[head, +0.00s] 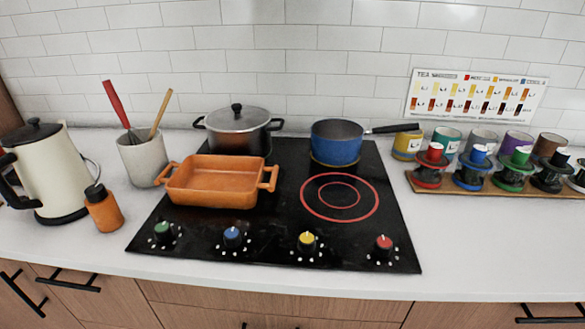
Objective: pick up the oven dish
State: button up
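The oven dish (216,184) is an orange-brown rectangular dish with a handle at each short end. It sits upright on the left part of the black cooktop (281,240), in front of a lidded pot. Its left handle reaches close to the utensil crock. It looks empty. My gripper is not in view.
The lidded grey pot (238,130) stands behind the dish, and a blue saucepan (337,142) stands right of it. A crock (143,158) with utensils, an orange bottle (103,208) and a cream kettle (45,172) stand left. The front right counter (490,250) is clear.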

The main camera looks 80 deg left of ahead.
aim_at(219, 182)
jog(key=u, duration=2.85)
jog(key=i+j+z, duration=0.3)
jog(key=z, duration=0.15)
jog(key=i+j+z, duration=0.45)
jog(key=k, duration=0.05)
